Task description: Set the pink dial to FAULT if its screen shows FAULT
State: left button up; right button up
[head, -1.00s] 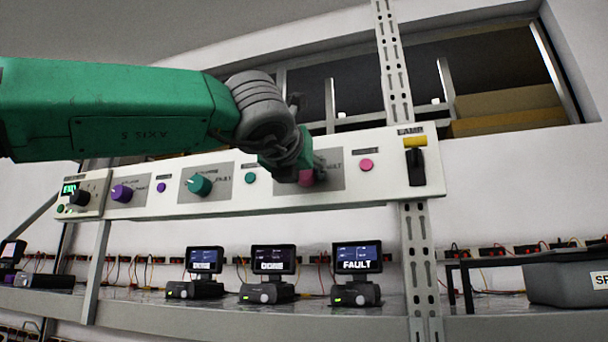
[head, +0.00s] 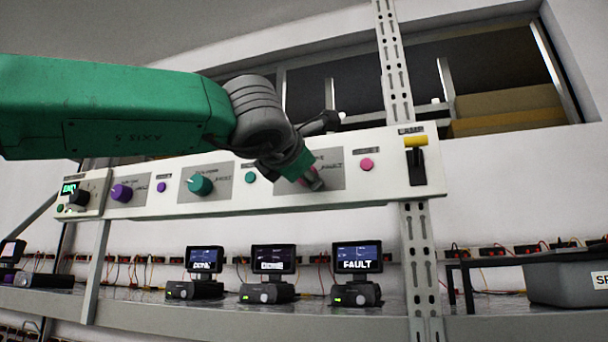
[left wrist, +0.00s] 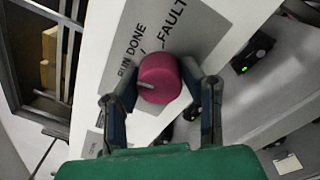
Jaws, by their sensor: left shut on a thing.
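The pink dial (left wrist: 160,78) shows in the left wrist view, on a grey plate (left wrist: 175,30) printed RUN, DONE and FAULT. Its pale pointer mark faces left in that view, towards the RUN side. My left gripper (left wrist: 160,82) has one finger on each side of the dial and is shut on it. In the head view my left gripper (head: 312,182) covers most of the dial. On the shelf, the right screen (head: 357,257) reads FAULT, the left screen (head: 205,260) seems to read DONE, and the middle screen's (head: 273,259) text is too small to read.
A perforated post (head: 393,70) stands behind. A grey bin (head: 572,283) is at right.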

pick_arm(q)
jog(key=shift+a+r+m, duration=0.1)
jog(key=shift+r+m, duration=0.1)
jog(key=shift+m, duration=0.5)
jog(key=o, duration=1)
jog(key=shift+o, duration=0.7)
jog(key=shift+d+f, duration=0.15)
jog(key=shift+d, duration=0.05)
jog(key=v, duration=1.2)
jog(key=shift+f, duration=0.1)
